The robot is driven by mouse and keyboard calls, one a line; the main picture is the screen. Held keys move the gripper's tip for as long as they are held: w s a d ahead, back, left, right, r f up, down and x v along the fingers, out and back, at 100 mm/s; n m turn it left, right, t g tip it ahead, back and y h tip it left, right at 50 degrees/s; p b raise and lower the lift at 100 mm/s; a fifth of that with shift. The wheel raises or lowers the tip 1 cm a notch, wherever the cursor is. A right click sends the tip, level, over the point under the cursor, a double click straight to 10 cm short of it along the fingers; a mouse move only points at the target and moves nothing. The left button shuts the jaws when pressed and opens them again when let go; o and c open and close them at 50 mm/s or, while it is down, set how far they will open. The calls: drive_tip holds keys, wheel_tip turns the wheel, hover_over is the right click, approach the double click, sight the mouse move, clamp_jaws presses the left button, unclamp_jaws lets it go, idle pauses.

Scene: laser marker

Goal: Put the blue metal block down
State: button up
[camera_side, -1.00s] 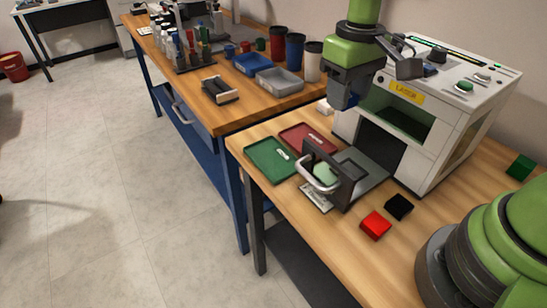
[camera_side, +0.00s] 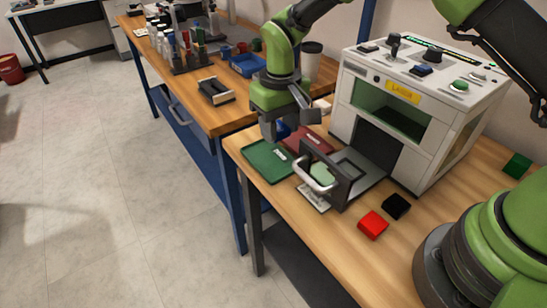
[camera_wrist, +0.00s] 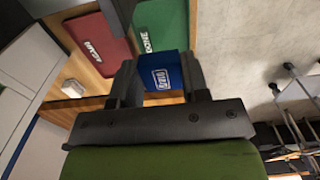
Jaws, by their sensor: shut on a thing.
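My gripper (camera_side: 276,128) hangs pointing down above the back of the two trays, shut on the blue metal block (camera_side: 284,130). In the wrist view the block (camera_wrist: 162,78) sits between the two fingers, with pale lettering on its face. The green tray (camera_side: 262,163), marked DONE in the wrist view (camera_wrist: 160,20), lies at the table's left edge. The red tray (camera_side: 318,146) lies beside it; its label (camera_wrist: 95,48) is hard to read. The block's height above the trays cannot be told exactly.
The white laser machine (camera_side: 420,100) stands right of the trays, with a dark bracket and handle (camera_side: 313,176) in front. A red block (camera_side: 373,225) and a black block (camera_side: 396,207) lie nearer. Another bench (camera_side: 222,115) with containers stands behind.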

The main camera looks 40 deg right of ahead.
sight(279, 168)
wheel_tip(279, 168, down, 8)
drive_tip(key=shift+f, duration=0.15)
drive_tip(key=shift+f, duration=0.1)
drive_tip(key=o, duration=0.7)
drive_tip(key=shift+f, duration=0.1)
drive_tip(key=shift+c, duration=0.2)
